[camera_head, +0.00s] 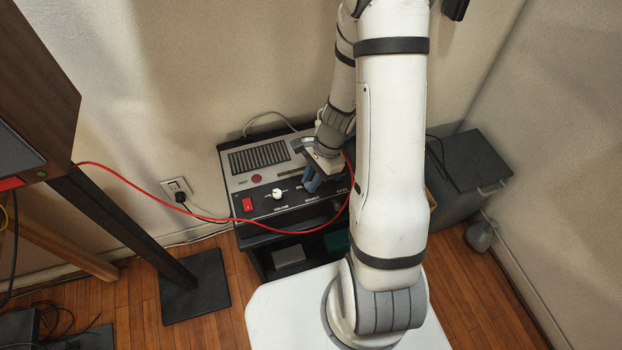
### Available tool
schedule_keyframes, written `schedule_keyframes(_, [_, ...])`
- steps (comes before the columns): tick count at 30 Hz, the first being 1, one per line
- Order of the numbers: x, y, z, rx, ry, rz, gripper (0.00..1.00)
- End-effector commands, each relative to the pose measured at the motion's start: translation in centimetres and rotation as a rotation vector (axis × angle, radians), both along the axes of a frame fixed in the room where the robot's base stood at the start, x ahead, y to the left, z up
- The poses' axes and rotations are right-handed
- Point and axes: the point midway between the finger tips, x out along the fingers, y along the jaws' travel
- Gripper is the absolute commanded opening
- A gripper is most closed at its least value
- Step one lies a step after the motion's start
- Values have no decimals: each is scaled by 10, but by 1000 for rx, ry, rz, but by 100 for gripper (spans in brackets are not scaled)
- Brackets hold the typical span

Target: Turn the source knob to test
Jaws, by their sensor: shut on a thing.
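A grey unit (242,182) with a black front strip stands against the wall. The strip carries a red switch (248,204) at left and a white knob (278,194) with small lettering below it. My gripper (311,184) reaches down to the strip just right of the white knob. Its blue-grey fingers are shut at the place where the source knob appears to be. They hide that knob, so its pointer cannot be seen. The lettering around it is too small to read surely.
A red cable (210,219) hangs across the unit's front and passes behind my arm. A black cabinet (466,165) stands to the right. A dark-legged wooden piece (40,75) stands at left. A wall socket (176,187) holds a black plug.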

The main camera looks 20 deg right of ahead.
Motion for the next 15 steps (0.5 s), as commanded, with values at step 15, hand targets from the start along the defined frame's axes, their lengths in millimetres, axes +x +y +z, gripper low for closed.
schedule_keyframes(15, [0, 0, 0, 0, 0, -14, 22])
